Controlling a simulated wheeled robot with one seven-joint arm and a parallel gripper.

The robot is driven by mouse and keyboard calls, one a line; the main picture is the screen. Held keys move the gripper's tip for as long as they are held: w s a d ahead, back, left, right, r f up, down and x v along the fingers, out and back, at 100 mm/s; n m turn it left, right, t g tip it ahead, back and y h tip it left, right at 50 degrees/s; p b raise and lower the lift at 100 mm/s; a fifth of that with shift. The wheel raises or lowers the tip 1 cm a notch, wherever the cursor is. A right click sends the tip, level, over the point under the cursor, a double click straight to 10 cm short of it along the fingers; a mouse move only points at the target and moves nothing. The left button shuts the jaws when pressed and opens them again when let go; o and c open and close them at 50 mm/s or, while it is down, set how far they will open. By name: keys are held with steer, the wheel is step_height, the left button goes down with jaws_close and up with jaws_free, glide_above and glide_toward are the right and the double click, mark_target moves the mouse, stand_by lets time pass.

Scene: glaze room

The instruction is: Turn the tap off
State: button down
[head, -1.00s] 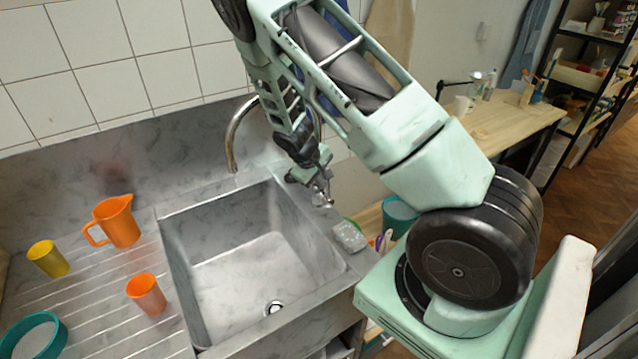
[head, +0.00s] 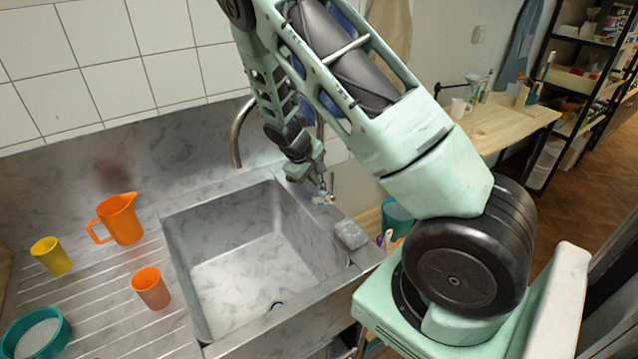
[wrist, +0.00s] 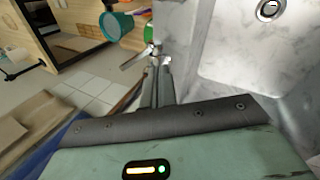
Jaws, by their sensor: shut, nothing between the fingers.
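The tap's curved metal spout (head: 237,135) rises behind the sink (head: 205,325), partly hidden by my arm. A small metal lever (head: 332,184) stands at the sink's back right corner. The lever also shows in the wrist view (wrist: 138,57), just beyond my fingertips. My gripper (head: 322,190) is shut and empty, low beside the lever; its fingers show in the wrist view (wrist: 157,66). The fingertips look very close to the lever, but I cannot tell whether they touch. I see no clear water stream; the area below the spout shows bare basin.
A grey sponge-like block (head: 350,234) lies on the sink's right rim. An orange jug (head: 122,220), orange cup (head: 151,289), yellow cup (head: 51,256) and teal sieve (head: 37,336) stand on the left drainboard. A teal bucket (head: 397,214) is right of the sink.

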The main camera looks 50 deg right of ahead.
steer(key=d+b+v, duration=0.1)
steer(key=b+v, duration=0.1)
steer(key=v, duration=0.6)
steer(key=shift+r, duration=0.3)
steer(key=shift+s, duration=0.1)
steer(key=s+a+n+y+b, duration=0.1)
steer(key=s+a+y+b, duration=0.15)
steer(key=a, duration=0.85)
steer(key=s+a+n+y+b, duration=0.15)
steer(key=s+a, duration=0.25)
steer(key=a, duration=0.7)
steer(key=s+a+n+b, duration=0.1)
steer(key=s+a+n, duration=0.1)
steer(key=s+a, duration=0.5)
steer(key=s+a+n+y+b, duration=0.1)
steer(key=s+a+n+b, duration=0.1)
steer(key=s+a, duration=0.5)
steer(key=s+n, duration=0.1)
steer(key=s, duration=0.4)
steer(key=shift+r+y, duration=0.3)
steer(key=shift+r, duration=0.1)
